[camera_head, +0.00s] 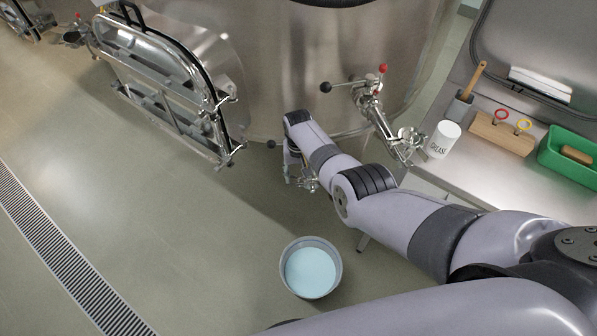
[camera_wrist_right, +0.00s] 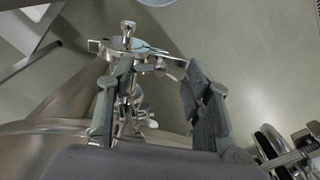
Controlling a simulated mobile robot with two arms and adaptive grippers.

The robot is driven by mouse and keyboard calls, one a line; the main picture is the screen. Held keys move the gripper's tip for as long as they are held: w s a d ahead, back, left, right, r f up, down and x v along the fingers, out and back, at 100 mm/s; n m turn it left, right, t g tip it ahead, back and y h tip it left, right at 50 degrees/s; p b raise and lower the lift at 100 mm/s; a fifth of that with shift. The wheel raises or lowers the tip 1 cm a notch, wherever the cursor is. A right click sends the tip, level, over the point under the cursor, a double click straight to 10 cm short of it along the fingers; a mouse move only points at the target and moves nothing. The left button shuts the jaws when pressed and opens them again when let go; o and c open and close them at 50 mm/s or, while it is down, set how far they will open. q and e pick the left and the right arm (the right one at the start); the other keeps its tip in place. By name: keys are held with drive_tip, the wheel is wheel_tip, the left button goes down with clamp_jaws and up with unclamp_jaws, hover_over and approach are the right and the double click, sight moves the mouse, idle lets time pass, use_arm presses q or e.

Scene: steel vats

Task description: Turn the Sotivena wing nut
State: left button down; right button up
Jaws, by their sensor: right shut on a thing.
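A large steel vat (camera_head: 285,75) fills the top middle of the head view. My right arm reaches in from the right to a low metal fitting on the vat's front, and my right gripper (camera_head: 301,180) is there, mostly hidden by the wrist. In the right wrist view the fingers of my right gripper (camera_wrist_right: 160,70) stand on both sides of shiny metal parts (camera_wrist_right: 132,95), shut on what looks like the wing nut (camera_wrist_right: 150,66). Its exact shape is hard to make out, and no name label is readable. My left gripper is out of view.
A bucket of pale blue liquid (camera_head: 336,270) stands on the floor below my right arm. A vat door (camera_head: 165,85) is at the left. Red- and black-knobbed valve pipework (camera_head: 380,115) is close above my arm. A steel bench (camera_head: 470,175) holds a grease pot (camera_head: 443,138) and green tray (camera_head: 552,160).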

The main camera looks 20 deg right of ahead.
drive_tip(key=m, duration=0.3)
drive_tip(key=shift+m, duration=0.4)
drive_tip(key=m, duration=0.3)
drive_tip(key=shift+m, duration=0.3)
drive_tip(key=m, duration=0.3)
drive_tip(key=shift+m, duration=0.3)
drive_tip(key=shift+s+m, duration=0.1)
drive_tip(key=shift+m, duration=1.7)
drive_tip(key=o, duration=1.2)
drive_tip(key=shift+c, duration=0.2)
drive_tip(key=shift+r, duration=0.1)
